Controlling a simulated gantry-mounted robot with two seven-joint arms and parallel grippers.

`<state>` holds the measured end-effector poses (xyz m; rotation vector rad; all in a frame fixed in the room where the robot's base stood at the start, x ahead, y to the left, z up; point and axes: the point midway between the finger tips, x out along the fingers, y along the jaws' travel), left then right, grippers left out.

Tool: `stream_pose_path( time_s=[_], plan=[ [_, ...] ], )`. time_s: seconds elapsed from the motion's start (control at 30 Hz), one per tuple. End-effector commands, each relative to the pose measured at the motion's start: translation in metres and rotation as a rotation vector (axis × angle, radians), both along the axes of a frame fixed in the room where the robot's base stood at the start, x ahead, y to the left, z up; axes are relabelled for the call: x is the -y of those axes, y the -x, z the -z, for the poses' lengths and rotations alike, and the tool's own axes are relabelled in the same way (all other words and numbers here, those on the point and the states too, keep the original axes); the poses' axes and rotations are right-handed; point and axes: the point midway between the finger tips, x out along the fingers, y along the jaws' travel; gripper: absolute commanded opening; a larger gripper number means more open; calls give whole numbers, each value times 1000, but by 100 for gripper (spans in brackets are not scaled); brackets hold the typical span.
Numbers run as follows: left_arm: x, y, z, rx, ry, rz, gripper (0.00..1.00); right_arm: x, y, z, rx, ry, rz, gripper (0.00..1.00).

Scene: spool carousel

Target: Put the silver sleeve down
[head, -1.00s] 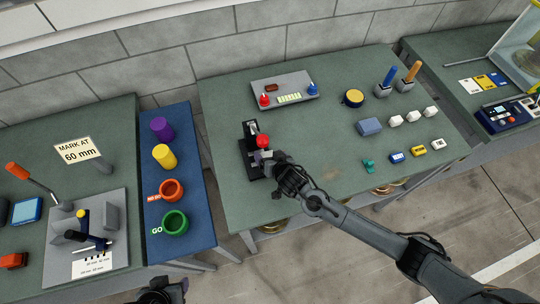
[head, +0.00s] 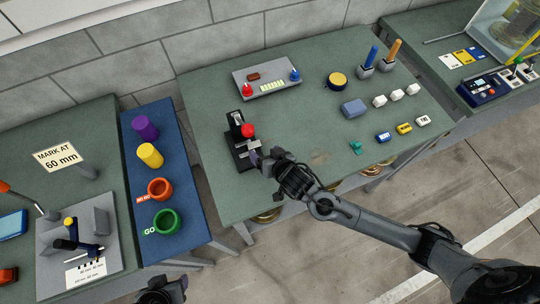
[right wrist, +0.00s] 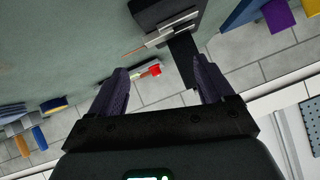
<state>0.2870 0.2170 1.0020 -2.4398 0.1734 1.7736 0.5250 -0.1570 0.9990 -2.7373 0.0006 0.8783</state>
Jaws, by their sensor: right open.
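A small silver piece (head: 251,146), which looks like the silver sleeve, is at the black fixture (head: 236,160) with the red knob (head: 247,131), near the front left of the middle bench. In the right wrist view, silver bars (right wrist: 172,27) cross a black block (right wrist: 150,14) beyond the fingers. My right gripper (head: 259,159) is just in front of and right of the fixture. In the right wrist view its fingers (right wrist: 162,68) are apart, with nothing visibly held between them. My left gripper (head: 163,291) shows only partly at the bottom edge; its jaws are unclear.
A grey panel (head: 267,87) with red and blue knobs stands behind the fixture. A blue box (head: 354,108) and small blocks lie to the right. The bench's middle is clear. A blue strip (head: 188,220) on the left carries purple and yellow cylinders and two rings.

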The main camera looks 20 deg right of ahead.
Motion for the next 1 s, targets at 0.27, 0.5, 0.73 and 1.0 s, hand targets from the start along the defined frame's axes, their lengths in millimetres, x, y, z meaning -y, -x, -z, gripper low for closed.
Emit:
stream_pose_path(
  time_s=[0.27,0.5,0.73,1.0],
  plan=[
    [-2,0,0,-1,-10,6,54,2,20,-14,-1,1,-1,81],
    [-3,0,0,0,-11,7,54,-4,63,-9,-129,43,-50,81],
    [-2,0,0,0,-7,4,54,19,152,-3,-385,171,-177,81],
    [1,0,-1,0,3,-2,54,56,229,-3,-594,288,-291,61]
  ],
)
